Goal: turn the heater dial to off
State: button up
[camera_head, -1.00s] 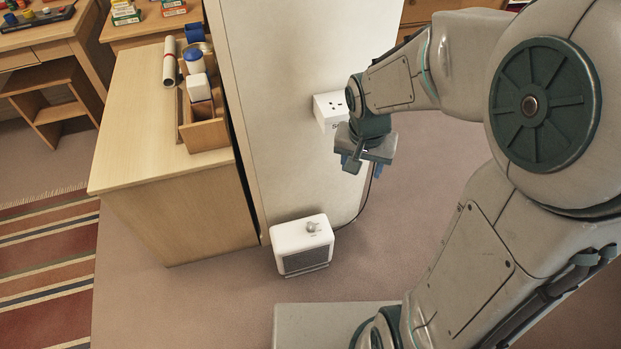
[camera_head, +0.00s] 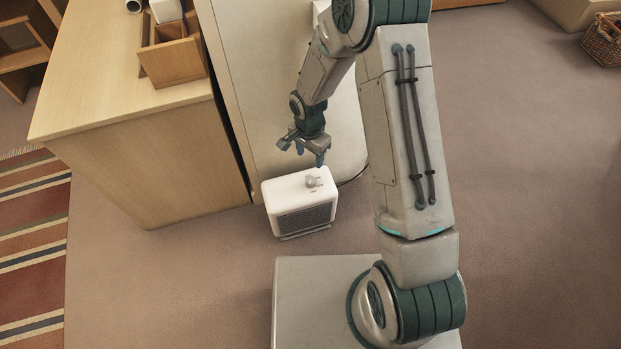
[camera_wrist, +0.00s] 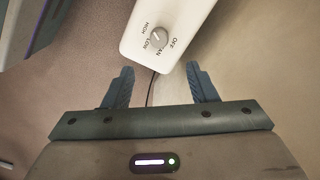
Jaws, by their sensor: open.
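The white heater (camera_head: 291,221) stands on the floor against the pale panel, its dark grille facing me. Its grey dial (camera_head: 312,181) is on the top face. In the wrist view the dial (camera_wrist: 158,37) is ringed by the labels HIGH, LOW, FAN and OFF; I cannot tell surely which one its pointer marks. My gripper (camera_head: 302,154) is open and empty, pointing down just above the heater's top. In the wrist view my gripper (camera_wrist: 160,68) has its two blue fingers spread, with the dial ahead, roughly centred between them and apart from both.
A wooden desk (camera_head: 120,95) with an organizer (camera_head: 174,63) stands left of the pale panel (camera_head: 265,95). A dark cord runs from behind the heater. A striped rug (camera_head: 35,250) lies at left. Carpet to the right is clear, with a basket (camera_head: 604,40) far off.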

aim_at(311, 179)
notch_tip(311, 179, down, 13)
jog(key=b, duration=0.4)
jog(key=shift+s+d, duration=0.1)
jog(key=c, duration=1)
